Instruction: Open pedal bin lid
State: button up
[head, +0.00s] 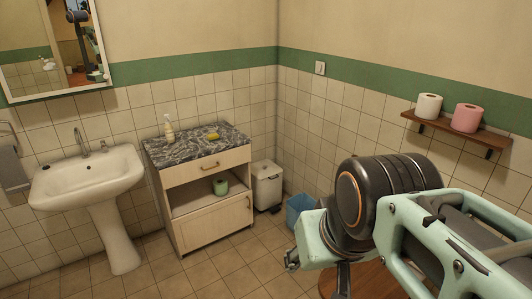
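The pedal bin (267,188) is a pale, upright box-shaped bin on the floor in the corner, right of the wooden cabinet. Its lid looks shut, and a dark pedal part shows low at its front. My arm fills the lower right of the head view, nearer to the camera than the bin and apart from it in the picture. Small dark parts show at the arm's left end and below it, but I cannot make out two fingertips or whether my gripper is open or shut.
A blue bin (299,211) stands right of the pedal bin, partly hidden by my arm. The cabinet (212,230) stands close on the left, and the sink (90,180) is farther left. A wall shelf (450,136) holds two rolls. Tiled floor (225,270) is clear in front.

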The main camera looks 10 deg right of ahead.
aim_at(262, 171)
jog(key=z, duration=0.2)
jog(key=i+j+u, duration=0.25)
jog(key=i+j, duration=0.25)
jog(key=i+j+u, duration=0.25)
jog(key=i, duration=0.45)
jog(key=i+z, duration=0.35)
jog(key=i, duration=0.15)
jog(key=i+j+z, duration=0.3)
jog(key=i, duration=0.15)
jog(key=i+l+z, duration=0.1)
jog(key=i+z, duration=0.2)
jog(key=i, duration=0.25)
jog(key=i+z, duration=0.25)
jog(key=i, duration=0.3)
